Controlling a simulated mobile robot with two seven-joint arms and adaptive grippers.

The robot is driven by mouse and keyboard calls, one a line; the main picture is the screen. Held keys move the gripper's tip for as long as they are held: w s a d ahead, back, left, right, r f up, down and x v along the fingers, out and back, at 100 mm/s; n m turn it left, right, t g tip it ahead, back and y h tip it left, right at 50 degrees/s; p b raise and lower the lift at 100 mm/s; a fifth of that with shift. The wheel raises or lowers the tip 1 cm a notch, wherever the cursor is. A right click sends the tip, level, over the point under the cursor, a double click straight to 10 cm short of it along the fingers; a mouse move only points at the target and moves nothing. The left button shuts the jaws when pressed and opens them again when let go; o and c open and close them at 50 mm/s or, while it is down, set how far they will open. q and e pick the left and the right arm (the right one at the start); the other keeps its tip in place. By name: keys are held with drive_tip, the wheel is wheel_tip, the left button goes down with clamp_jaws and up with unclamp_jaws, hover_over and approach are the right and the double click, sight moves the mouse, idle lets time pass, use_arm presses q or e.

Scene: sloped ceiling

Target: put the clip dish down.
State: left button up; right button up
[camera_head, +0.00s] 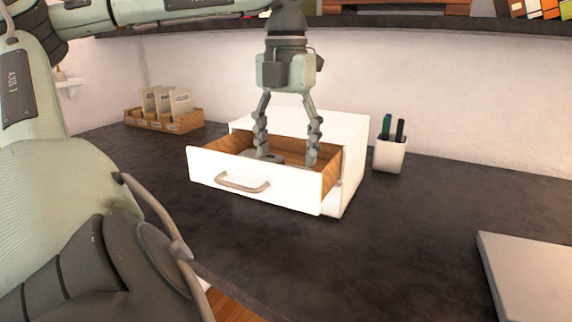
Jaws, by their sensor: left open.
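A white drawer unit stands on the dark desk with its drawer (222,175) pulled open; the inside is brown wood. My left gripper (287,157) points straight down into the open drawer, its two fingers spread apart and open. A low grey thing (264,157) lies in the drawer at the left fingertip. It may be the clip dish, but the drawer front and the finger hide most of it, so I cannot tell for sure. My right gripper is not in view.
A white pen cup (389,154) with pens stands right of the drawer unit. A wooden card box (166,121) is at the back left. A flat grey slab (527,275) lies at the right front. The desk (412,235) between is clear.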

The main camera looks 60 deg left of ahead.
use_arm(q)
wheel_tip(320, 180, up, 8)
drive_tip(key=shift+p, duration=0.3)
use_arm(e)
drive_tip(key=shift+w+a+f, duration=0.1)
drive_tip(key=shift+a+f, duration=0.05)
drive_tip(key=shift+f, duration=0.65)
